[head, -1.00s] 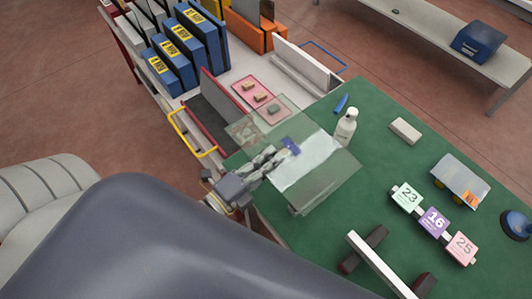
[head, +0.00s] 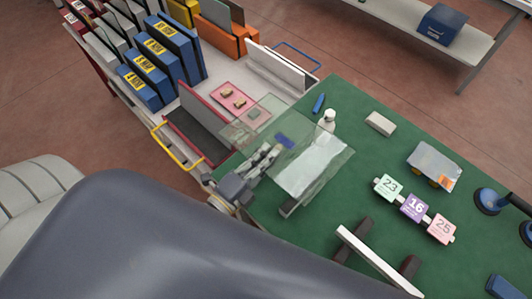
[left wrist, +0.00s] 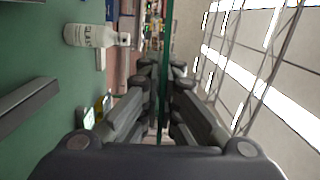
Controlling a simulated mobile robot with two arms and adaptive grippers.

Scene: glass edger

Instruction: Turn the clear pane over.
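The clear pane (head: 262,118) is a see-through sheet in the head view, over the near left part of the green table and the cart's edge. It has a small blue-purple mark (head: 285,142). My left gripper (head: 272,152) is shut on the pane near its left side. In the left wrist view the pane (left wrist: 166,60) shows edge-on as a thin green strip between the fingers (left wrist: 163,80), about parallel to the tabletop and apart from it. My right gripper is not in view.
The green table (head: 350,110) holds a white bottle (head: 328,117) close by the pane, a pale block (head: 380,123), number cards (head: 414,207) and a white bar (head: 375,262) on dark supports. A cart with blue binders (head: 150,75) and a red-edged rack (head: 195,135) stands left.

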